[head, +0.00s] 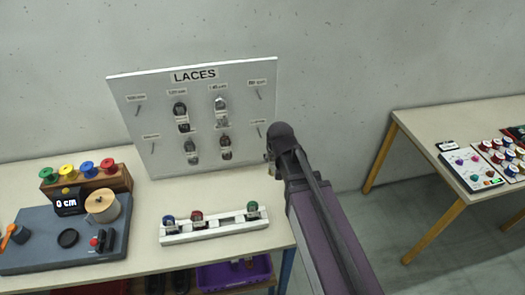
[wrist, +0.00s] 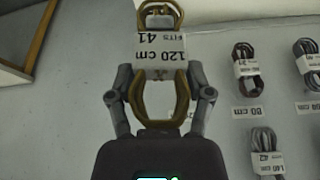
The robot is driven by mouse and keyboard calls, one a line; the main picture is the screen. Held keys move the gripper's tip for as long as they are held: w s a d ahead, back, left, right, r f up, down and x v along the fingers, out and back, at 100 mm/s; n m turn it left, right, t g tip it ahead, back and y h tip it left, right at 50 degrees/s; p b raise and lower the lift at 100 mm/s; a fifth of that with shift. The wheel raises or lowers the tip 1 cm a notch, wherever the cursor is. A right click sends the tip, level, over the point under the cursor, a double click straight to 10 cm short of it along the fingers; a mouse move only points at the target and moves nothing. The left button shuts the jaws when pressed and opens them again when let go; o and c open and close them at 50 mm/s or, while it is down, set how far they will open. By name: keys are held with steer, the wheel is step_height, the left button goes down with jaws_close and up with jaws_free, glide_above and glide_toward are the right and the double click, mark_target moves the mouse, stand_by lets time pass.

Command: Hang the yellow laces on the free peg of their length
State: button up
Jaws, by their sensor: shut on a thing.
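The yellow laces (wrist: 180,95) show as a brownish-yellow looped bundle in the wrist view, with a white band reading 120 cm, FITS 41. My gripper (wrist: 160,77) is shut on them around the band. In the head view my gripper (head: 272,156) is just off the right edge of the white LACES board (head: 153,93), and the laces are mostly hidden behind it. The board has two rows of labelled pegs. Dark and grey bundles hang on the middle pegs. The outer pegs, such as the top-left peg (head: 138,110) and top-right peg (head: 259,95), look bare.
A grey measuring device (head: 70,240) reading 0 cm stands at the left. A purple crate (head: 232,275) is under the table. Another table (head: 425,137) stands at the right, across a gap.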

steer(key=shift+s+a, duration=0.1)
steer(key=shift+a, duration=0.05)
steer(key=shift+a, duration=0.1)
steer(key=w+a+f+n+y+b, duration=0.1)
steer(key=w+a+f+n+b, duration=0.1)
steer(key=w, duration=0.5)
step_height(320, 180, down, 3)
steer(key=a+b, duration=0.1)
steer(key=b, duration=0.1)
steer(key=shift+r+n+b, duration=0.2)
steer(key=shift+n+b, duration=0.1)
steer(key=shift+n, duration=0.1)
steer(key=shift+w+a, duration=0.1)
steer(key=w+a+f+b, duration=0.1)
steer(key=w+a, duration=0.1)
steer(key=w, duration=0.7)
steer(key=shift+w+a+f, duration=0.2)
steer(key=shift+a+f, duration=0.05)
stand_by(1.2)
steer(key=shift+b, duration=0.3)
stand_by(0.4)
